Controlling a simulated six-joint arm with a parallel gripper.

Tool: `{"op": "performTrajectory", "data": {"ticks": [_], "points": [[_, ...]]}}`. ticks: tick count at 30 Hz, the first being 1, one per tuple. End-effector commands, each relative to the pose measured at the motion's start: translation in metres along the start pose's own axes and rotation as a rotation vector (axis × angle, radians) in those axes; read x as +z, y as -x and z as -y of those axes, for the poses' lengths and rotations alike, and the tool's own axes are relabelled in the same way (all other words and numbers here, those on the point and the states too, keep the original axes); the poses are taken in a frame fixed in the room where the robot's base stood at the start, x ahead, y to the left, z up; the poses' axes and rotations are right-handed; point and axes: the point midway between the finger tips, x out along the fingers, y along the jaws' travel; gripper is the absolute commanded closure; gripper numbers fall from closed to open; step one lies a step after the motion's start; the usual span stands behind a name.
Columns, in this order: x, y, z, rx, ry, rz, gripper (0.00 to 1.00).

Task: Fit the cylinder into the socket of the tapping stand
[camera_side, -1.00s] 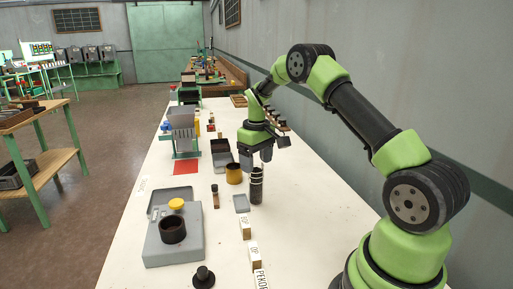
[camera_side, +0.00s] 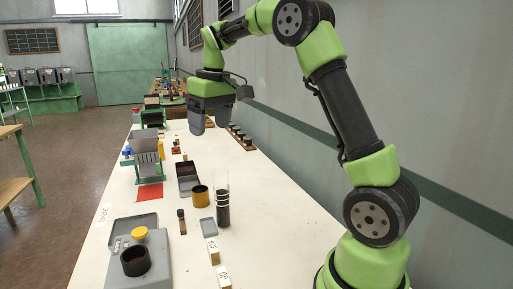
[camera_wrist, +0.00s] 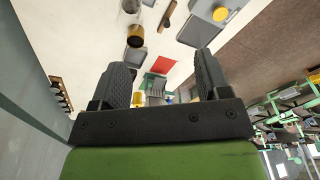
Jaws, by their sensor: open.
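The cylinder (camera_side: 222,207) stands upright on the white table, clear at the top and dark in its lower part, with pale rings. The top edge of the wrist view shows what looks like part of it (camera_wrist: 130,6). The tapping stand (camera_side: 155,275) is a grey box at the front left with a yellow knob (camera_side: 139,233) and a dark round socket (camera_side: 135,262). The socket looks empty. In the wrist view the stand (camera_wrist: 205,12) is at the top right. My gripper (camera_side: 210,122) is open and empty, raised above the table and apart from the cylinder.
A brown-yellow cup (camera_side: 200,196), a grey lid-like plate (camera_side: 207,227) and a small brown bottle (camera_side: 182,222) stand close to the cylinder. Labelled blocks (camera_side: 212,251) lie in front. A dark open tray (camera_side: 188,180), a red mat (camera_side: 149,192) and a green stand (camera_side: 148,165) are farther back.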

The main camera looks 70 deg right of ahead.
Motion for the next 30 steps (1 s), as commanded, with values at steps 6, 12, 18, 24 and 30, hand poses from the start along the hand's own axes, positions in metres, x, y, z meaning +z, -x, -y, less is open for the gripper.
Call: {"op": "performTrajectory", "data": {"ticks": [6, 12, 18, 24, 30], "points": [[0.067, 0.053, 0.065, -0.065, -0.038, -0.177, 0.30], [0.143, 0.064, 0.102, -0.169, -0.100, -0.316, 0.30], [0.197, 0.052, 0.116, -0.268, -0.162, -0.400, 0.30], [0.215, 0.043, 0.118, -0.307, -0.191, -0.426, 0.26], [0.215, 0.042, 0.118, -0.308, -0.193, -0.425, 0.26]]}}
